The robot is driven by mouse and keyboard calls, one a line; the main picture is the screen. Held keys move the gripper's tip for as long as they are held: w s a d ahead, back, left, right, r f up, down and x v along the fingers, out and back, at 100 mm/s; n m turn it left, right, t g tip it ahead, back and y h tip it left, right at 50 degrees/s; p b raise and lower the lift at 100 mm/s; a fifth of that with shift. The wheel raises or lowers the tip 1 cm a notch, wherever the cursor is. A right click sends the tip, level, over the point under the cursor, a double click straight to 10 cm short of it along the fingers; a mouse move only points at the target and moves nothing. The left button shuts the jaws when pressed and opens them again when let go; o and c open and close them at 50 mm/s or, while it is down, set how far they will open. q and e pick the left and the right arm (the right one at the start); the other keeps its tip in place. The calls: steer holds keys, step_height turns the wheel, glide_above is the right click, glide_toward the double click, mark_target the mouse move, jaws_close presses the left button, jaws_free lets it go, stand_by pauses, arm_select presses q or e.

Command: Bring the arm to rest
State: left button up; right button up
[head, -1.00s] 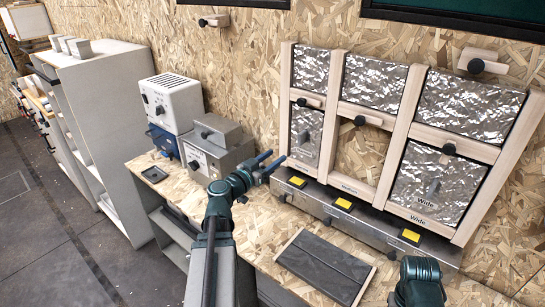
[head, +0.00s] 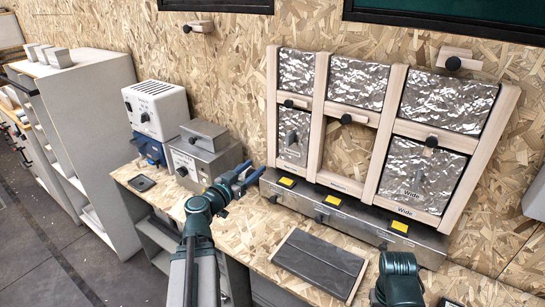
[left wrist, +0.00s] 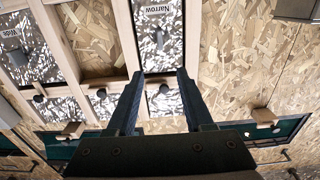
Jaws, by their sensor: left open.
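My left gripper (head: 250,176) is open and empty. In the head view it hangs above the workbench, in front of the grey metal box and left of the wooden frame. Its two blue-grey fingers also show in the left wrist view (left wrist: 158,78), spread apart with nothing between them. My left arm (head: 200,215) reaches up from the bottom of the head view. Part of my right arm (head: 398,280) shows at the bottom right; its gripper is out of view.
The wooden frame (head: 318,115) with foil-covered panels stands behind a metal base (head: 330,212) with yellow labels. A dark flat panel (head: 318,262) lies on the bench (head: 262,230). A white box (head: 155,108), a grey metal box (head: 205,160) and a small dark tray (head: 142,183) stand left.

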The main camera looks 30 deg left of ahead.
arm_select(q)
steer(key=d+f+m+g+h, duration=0.25)
steer(key=d+f+g, duration=0.3)
steer(key=d, duration=0.75)
steer(key=d+f+m+g+h, duration=0.2)
steer(key=d+f+g+h, duration=0.3)
steer(key=d, duration=0.7)
steer(key=s+d+f+n+g+y, duration=0.1)
steer(key=s+d+f+g+y, duration=0.3)
steer(key=s, duration=0.4)
steer(key=s+d+f+g+y, duration=0.4)
steer(key=s+d+f+y, duration=0.1)
steer(key=s+f+y, duration=0.1)
steer(key=shift+s+d+f+n, duration=0.35)
steer(key=shift+s+f, duration=0.3)
steer(key=shift+s, duration=0.2)
